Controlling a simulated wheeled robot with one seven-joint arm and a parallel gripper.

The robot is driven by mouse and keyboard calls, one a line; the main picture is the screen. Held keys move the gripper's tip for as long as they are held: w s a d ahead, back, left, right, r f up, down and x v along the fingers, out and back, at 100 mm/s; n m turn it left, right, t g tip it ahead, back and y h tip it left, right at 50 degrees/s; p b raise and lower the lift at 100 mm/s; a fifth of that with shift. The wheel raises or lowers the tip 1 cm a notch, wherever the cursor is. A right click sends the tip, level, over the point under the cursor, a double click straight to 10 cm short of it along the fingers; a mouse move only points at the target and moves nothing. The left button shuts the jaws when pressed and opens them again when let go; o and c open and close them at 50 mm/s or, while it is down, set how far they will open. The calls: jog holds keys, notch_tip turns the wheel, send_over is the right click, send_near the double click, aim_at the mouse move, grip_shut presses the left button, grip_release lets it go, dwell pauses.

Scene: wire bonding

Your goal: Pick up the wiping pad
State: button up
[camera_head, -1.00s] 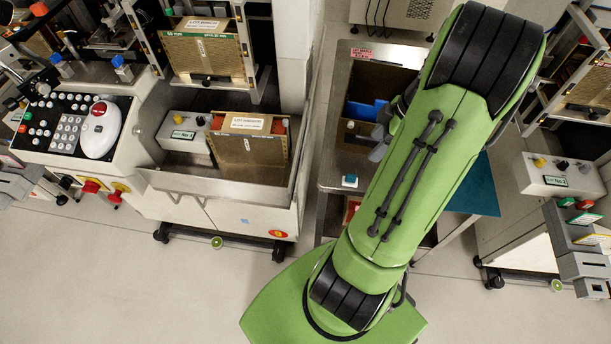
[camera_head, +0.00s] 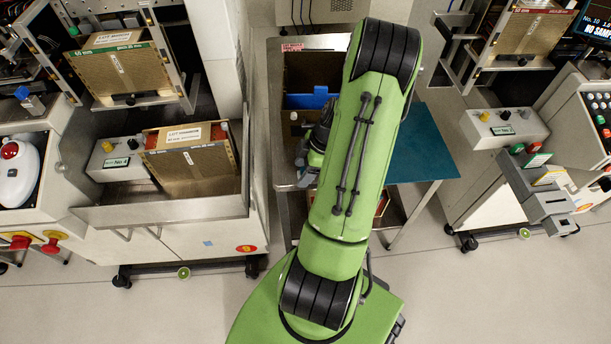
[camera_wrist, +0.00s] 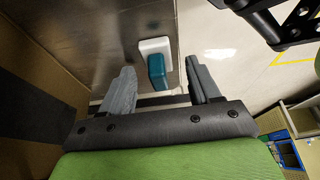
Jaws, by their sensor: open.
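The wiping pad (camera_wrist: 154,46), a white base with a teal block on it, lies on a grey metal surface in the wrist view. It shows between and just beyond my gripper's two grey fingers. My gripper (camera_wrist: 160,66) is open, with a gap on both sides of the pad and nothing held. In the head view my gripper (camera_head: 306,176) shows only in part beside my green arm, over the left side of the metal cart. I cannot make out the pad there; my arm and gripper cover that area.
The metal cart (camera_head: 276,110) carries a blue bin part (camera_head: 308,100) at the back. A teal mat (camera_head: 424,150) lies to its right. A machine with a tray (camera_head: 165,210) stands close on the left. Another workstation (camera_head: 505,125) stands on the right, with open floor between.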

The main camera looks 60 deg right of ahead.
aim_at(303, 168)
grip_shut()
notch_tip(303, 168, up, 10)
jog(key=p, duration=0.3)
dwell(0.3)
